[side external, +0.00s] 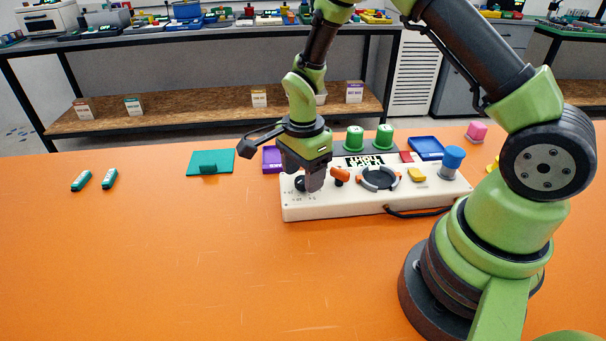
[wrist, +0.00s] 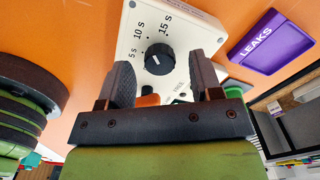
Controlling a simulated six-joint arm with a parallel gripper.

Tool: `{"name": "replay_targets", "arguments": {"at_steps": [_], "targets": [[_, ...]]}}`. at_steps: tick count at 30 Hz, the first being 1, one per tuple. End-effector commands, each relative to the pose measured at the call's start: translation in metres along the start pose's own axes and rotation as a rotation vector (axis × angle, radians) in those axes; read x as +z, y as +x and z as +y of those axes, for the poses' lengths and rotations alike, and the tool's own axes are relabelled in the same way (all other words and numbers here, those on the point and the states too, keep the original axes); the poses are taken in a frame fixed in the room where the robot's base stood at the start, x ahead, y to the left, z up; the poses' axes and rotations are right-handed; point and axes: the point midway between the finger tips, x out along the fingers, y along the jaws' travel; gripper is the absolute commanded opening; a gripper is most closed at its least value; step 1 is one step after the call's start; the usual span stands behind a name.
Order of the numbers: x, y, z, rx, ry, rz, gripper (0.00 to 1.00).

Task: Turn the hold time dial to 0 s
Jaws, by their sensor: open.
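The hold time dial (wrist: 159,59) is a round black knob with a short white mark on its face, on the white panel (wrist: 187,22). Labels 5 s, 10 s and 15 s show around it; the 0 s label is not visible. The white mark lies on the left part of the knob, roughly towards 5 s; its exact setting is unclear. My gripper (wrist: 160,64) is open, its fingers either side of the dial in the picture; contact cannot be told. In the side external view, my gripper (side external: 307,181) is down over the left end of the panel (side external: 335,208), partly hiding the dial.
An orange lever (side external: 340,175), a grey ring (side external: 380,178), a yellow button (side external: 417,174) and a blue knob (side external: 452,160) sit on the panel to the right. A purple LEAKS tray (wrist: 271,42) lies close by. The orange table (side external: 150,260) is clear in front.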

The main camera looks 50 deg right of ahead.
Motion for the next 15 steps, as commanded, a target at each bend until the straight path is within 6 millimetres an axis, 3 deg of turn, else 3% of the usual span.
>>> {"name": "replay_targets", "arguments": {"at_steps": [11,12,15], "targets": [[0.0001,0.0096,0.0000,-0.001,0.001,-0.001,0.59],[0.0001,0.0095,0.0000,-0.001,0.001,-0.001,0.57],[0.0001,0.0094,0.0000,-0.001,0.001,-0.001,0.34]]}}
